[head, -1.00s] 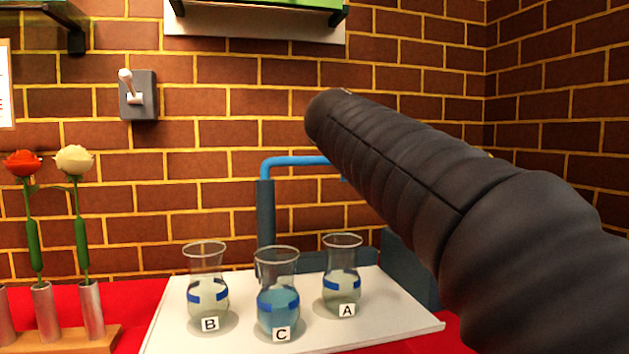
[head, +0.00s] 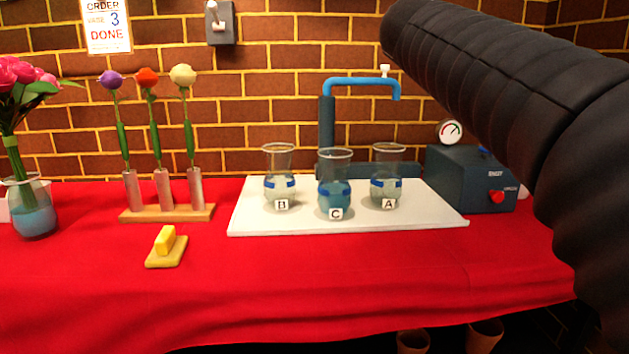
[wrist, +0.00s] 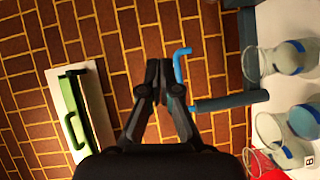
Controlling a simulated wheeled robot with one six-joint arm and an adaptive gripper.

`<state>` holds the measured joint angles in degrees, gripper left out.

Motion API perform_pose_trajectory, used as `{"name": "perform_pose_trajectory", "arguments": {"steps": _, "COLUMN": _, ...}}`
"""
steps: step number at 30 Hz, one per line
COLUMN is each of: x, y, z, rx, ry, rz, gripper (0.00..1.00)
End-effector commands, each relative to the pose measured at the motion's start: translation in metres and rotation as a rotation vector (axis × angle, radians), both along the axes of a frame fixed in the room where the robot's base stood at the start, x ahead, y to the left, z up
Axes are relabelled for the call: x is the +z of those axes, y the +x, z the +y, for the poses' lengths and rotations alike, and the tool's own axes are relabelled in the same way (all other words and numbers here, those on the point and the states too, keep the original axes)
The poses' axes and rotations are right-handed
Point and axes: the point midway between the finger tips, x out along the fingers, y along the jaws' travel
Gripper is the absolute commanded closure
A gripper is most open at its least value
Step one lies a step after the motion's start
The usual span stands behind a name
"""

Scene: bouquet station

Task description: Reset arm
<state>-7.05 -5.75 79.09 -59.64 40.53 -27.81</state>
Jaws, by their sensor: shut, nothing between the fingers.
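My gripper (wrist: 158,85) is in the wrist view, with its two dark fingers together and nothing between them. It is in the air in front of the brick wall, with the blue tap (wrist: 183,62) just right of its fingertips in that picture. In the head view my dark arm reaches in from the right edge to the upper middle, above the table's right side. The gripper itself does not show there.
Vases B (head: 279,178), C (head: 335,185) and A (head: 387,177) stand on a white board (head: 250,222). A blue-grey machine (head: 465,180) is right of it. A flower rack (head: 165,212), a yellow block (head: 165,242) and a bouquet vase (head: 35,210) are left. The front red cloth is clear.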

Motion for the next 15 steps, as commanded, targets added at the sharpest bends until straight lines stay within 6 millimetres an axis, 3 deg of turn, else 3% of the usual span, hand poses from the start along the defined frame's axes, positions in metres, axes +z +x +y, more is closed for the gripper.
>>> {"name": "perform_pose_trajectory", "arguments": {"steps": 2, "x": -0.002, "y": -0.001, "z": 0.0, "rx": -0.008, "ry": 0.052, "rz": -0.014, "gripper": 1.0}}
{"name": "perform_pose_trajectory", "arguments": {"steps": 8, "x": -0.041, "y": 0.004, "z": 0.005, "rx": -0.014, "ry": 0.19, "rz": 0.026, "gripper": 1.0}}
{"name": "perform_pose_trajectory", "arguments": {"steps": 15, "x": -0.105, "y": 0.0, "z": 0.012, "rx": -0.037, "ry": 0.363, "rz": 0.111, "gripper": 1.0}}
